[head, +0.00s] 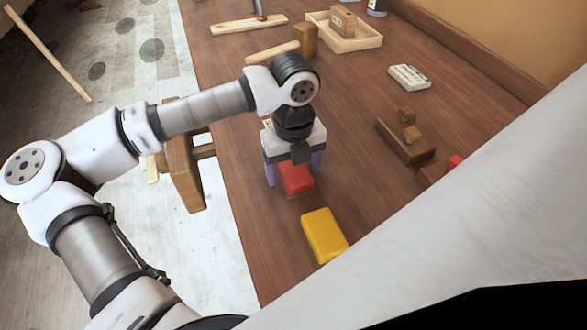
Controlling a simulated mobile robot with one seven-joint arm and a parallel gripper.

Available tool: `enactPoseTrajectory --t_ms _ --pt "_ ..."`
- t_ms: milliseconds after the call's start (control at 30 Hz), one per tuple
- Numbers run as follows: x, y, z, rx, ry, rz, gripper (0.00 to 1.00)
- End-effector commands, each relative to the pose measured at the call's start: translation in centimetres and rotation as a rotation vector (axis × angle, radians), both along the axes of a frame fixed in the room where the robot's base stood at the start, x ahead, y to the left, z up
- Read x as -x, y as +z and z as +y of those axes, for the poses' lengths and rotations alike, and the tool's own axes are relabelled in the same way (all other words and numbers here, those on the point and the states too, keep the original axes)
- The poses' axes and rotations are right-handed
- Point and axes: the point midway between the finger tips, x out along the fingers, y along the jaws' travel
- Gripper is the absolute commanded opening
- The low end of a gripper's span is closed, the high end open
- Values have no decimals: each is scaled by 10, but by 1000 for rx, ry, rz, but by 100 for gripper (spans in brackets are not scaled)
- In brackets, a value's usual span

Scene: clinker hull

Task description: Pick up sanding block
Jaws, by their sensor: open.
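My gripper (293,172) points down over the bench with its two fingers spread apart. A red block (295,181) lies on the bench below it and between the fingers in this view; it looks like the sanding block, though I cannot be sure of that. Its upper part is hidden by the gripper. I cannot tell whether the fingers touch it. A yellow block (323,235) lies apart, nearer the camera and a little to the right.
A wooden mallet (304,41) lies behind my gripper. A shallow wooden tray (367,40) with a wooden block stands at the back. A whitish block (409,78) and a wooden plane (403,142) lie right. A wooden vise (184,172) is at the bench's left edge. The bench middle is clear.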

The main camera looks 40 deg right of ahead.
Motion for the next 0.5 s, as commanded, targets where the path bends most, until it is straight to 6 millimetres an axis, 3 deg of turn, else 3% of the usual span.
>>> enactPoseTrajectory --t_ms 100,433,500 --pt "0 0 0 0 0 0 74" --pt "0 0 0 0 0 0 31" --pt "0 1 0 0 0 0 30"
